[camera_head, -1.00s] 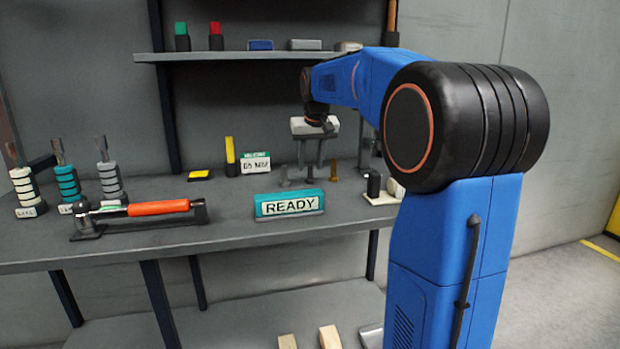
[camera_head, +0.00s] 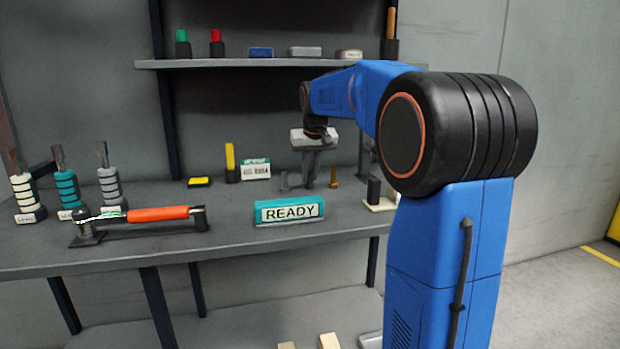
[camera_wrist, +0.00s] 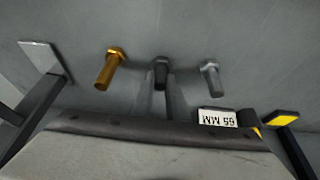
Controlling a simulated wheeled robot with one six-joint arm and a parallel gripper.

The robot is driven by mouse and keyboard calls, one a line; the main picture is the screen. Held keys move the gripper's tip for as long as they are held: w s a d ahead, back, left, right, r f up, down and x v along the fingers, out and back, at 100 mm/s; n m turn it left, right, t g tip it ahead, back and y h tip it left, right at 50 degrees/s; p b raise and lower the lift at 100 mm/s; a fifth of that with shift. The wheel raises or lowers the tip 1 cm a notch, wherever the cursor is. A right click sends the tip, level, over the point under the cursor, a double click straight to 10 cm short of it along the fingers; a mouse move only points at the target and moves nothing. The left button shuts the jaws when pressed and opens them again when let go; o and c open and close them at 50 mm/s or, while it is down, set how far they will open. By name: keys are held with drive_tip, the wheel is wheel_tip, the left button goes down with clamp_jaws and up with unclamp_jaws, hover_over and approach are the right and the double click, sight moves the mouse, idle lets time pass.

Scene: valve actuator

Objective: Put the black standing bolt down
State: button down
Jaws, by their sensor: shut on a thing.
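The black standing bolt (camera_wrist: 160,72) is in the middle of the wrist view, between the two fingers of my gripper (camera_wrist: 160,88). Its hex head points away from the camera, level in the row with its neighbours. A gold bolt (camera_wrist: 108,70) stands to its left and a silver bolt (camera_wrist: 210,76) to its right in that view, both clear of the fingers. In the head view my gripper (camera_head: 311,178) points down at the bench with its fingers close together. The black bolt is mostly hidden there, so I cannot tell whether it touches the bench.
The gold bolt (camera_head: 334,177) and grey bolt (camera_head: 284,181) flank my gripper closely. A teal READY sign (camera_head: 289,209) stands in front. A black cylinder (camera_head: 374,189) stands to the right. A torque wrench (camera_head: 150,215) lies left. The shelf (camera_head: 230,62) runs above.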

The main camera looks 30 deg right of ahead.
sight(310, 171)
wheel_tip(310, 171, up, 10)
drive_tip(key=shift+f, duration=0.25)
drive_tip(key=shift+a, duration=0.1)
